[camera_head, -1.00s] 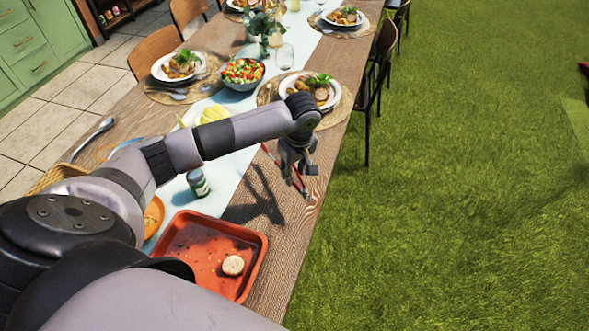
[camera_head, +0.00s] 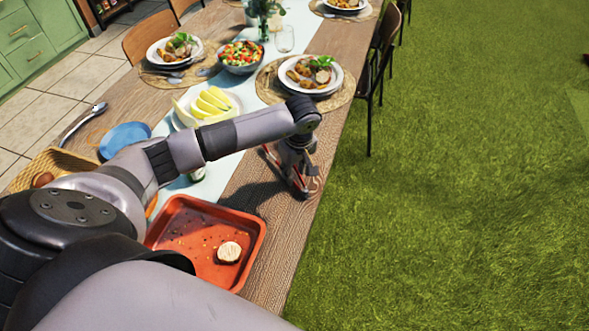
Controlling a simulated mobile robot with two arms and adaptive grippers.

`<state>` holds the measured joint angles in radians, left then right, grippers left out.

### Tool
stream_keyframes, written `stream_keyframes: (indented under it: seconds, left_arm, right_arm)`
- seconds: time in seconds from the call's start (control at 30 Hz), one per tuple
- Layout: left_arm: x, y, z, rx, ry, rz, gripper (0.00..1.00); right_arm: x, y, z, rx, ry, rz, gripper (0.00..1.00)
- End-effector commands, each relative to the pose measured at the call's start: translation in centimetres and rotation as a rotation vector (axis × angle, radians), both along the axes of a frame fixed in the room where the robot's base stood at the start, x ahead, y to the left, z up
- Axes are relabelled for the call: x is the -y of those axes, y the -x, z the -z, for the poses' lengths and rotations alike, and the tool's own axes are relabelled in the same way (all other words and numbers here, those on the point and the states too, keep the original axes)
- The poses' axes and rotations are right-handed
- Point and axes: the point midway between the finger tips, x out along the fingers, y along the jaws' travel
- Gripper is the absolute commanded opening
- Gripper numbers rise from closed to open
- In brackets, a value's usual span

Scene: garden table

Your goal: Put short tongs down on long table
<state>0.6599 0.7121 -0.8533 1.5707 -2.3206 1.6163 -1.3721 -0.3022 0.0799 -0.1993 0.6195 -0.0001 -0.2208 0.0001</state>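The short tongs (camera_head: 270,155) show as thin red and metallic strips at my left gripper, low over the near right part of the long table (camera_head: 285,225). My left gripper (camera_head: 301,186) is around the tongs, with its fingertips close to the wooden top near the right edge. The arm and fingers hide much of the tongs. I cannot tell whether the fingers still grip them or whether the tongs touch the wood. My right gripper is not in view.
A red tray (camera_head: 186,240) with a round pale piece of food (camera_head: 229,251) is nearest. A plate of melon slices (camera_head: 207,103), a salad bowl (camera_head: 241,57) and a dinner plate (camera_head: 310,74) stand beyond my arm. Bare wood lies between tray and gripper.

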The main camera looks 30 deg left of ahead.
Motion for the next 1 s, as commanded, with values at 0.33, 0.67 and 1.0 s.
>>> stream_keyframes:
  seconds: [0.33,0.67,1.0]
  left_arm:
    - [0.0,0.0,-0.1,0.0,0.0,0.0,0.43]
    - [0.0,0.0,-0.1,0.0,0.0,0.0,0.52]
    - [0.3,0.0,-3.0,0.005,0.0,0.002,0.52]
  right_arm:
    - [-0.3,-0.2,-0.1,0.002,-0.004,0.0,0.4]
    - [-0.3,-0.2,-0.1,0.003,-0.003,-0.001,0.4]
    - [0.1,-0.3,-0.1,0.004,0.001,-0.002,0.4]
